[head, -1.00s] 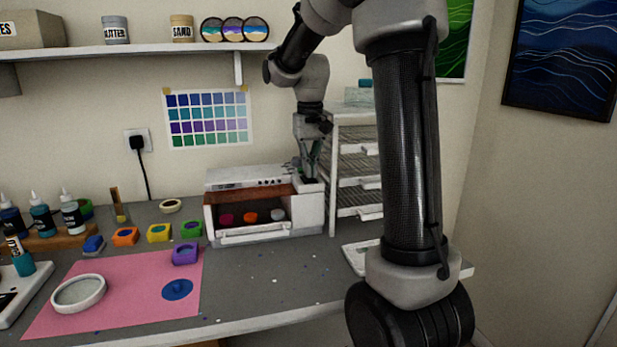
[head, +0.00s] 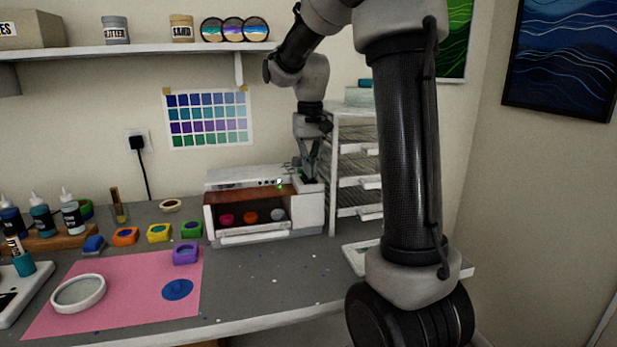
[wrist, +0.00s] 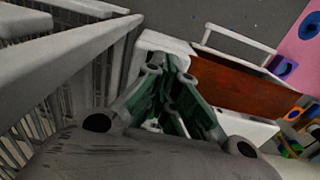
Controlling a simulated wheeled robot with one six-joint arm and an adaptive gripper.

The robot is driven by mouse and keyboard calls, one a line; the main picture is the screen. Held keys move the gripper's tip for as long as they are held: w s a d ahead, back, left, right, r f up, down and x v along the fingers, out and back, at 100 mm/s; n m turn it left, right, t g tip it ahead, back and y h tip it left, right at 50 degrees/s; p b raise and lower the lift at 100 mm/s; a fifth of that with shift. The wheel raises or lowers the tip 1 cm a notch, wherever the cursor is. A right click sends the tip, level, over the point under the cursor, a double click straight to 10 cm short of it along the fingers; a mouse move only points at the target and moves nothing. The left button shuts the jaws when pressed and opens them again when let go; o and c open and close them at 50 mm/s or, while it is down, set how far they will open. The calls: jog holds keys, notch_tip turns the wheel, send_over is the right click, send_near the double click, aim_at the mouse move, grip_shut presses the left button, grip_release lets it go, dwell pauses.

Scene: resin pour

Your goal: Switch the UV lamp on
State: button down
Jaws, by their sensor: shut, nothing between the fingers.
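The UV lamp (head: 232,233) is a white box with an orange-brown window on the grey table against the wall. A small green light (head: 279,182) glows on its top panel. Red, orange and grey pieces show inside through its front. My gripper (head: 309,176) points down at the lamp's right end and is shut and empty; whether it touches the lamp I cannot tell. In the wrist view my gripper (wrist: 165,82) is over the lamp's white end, beside the brown window (wrist: 235,85). The switch itself is hidden behind the fingers.
A white wire rack (head: 357,165) stands close to the right of the lamp and my gripper. A pink mat (head: 130,305) with a round white dish (head: 79,293) lies at front left. Several coloured moulds sit left of the lamp. The table before the lamp is mostly clear.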

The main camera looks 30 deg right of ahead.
aim_at(311, 181)
jog(key=shift+r, duration=2.95)
jog(key=shift+s, duration=0.1)
jog(key=s+a+f+n+t, duration=0.1)
jog(key=s+a+f+t, duration=0.1)
jog(key=s, duration=0.9)
jog(key=s+a+f+n+t, duration=0.2)
jog(key=s+a, duration=0.1)
jog(key=s, duration=0.9)
jog(key=shift+s+f, duration=0.25)
